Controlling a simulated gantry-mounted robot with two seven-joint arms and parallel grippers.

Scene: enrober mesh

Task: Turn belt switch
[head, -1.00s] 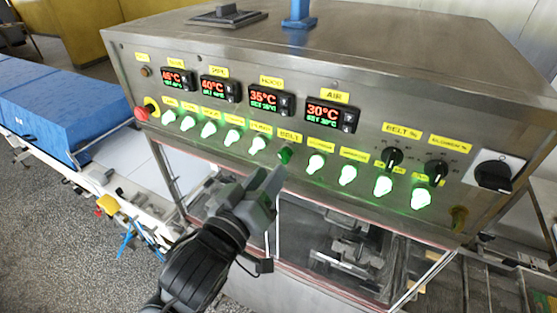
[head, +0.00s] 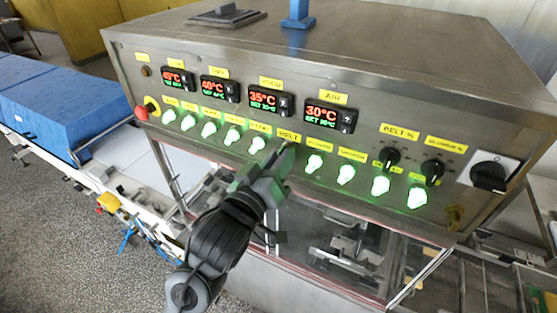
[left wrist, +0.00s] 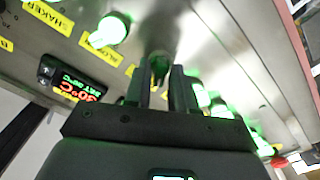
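The control panel (head: 365,160) of the steel machine carries a row of round switches. Most glow green. The belt switch sits below the yellow BELT label (head: 289,136) and is hidden behind my left gripper (head: 284,160) in the head view. In the left wrist view the belt switch (left wrist: 160,66) is a dark, faintly green knob in the gap between the fingertips of my left gripper (left wrist: 161,84). The fingers stand apart on either side of it. I cannot tell whether they touch it. My right gripper is in neither view.
Lit switches stand close on both sides, one to the left (head: 257,145) and one to the right (head: 314,163). Temperature displays (head: 322,115) lie above. Black dials (head: 390,157), a large rotary switch (head: 490,175) and a red button (head: 141,113) are farther off.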

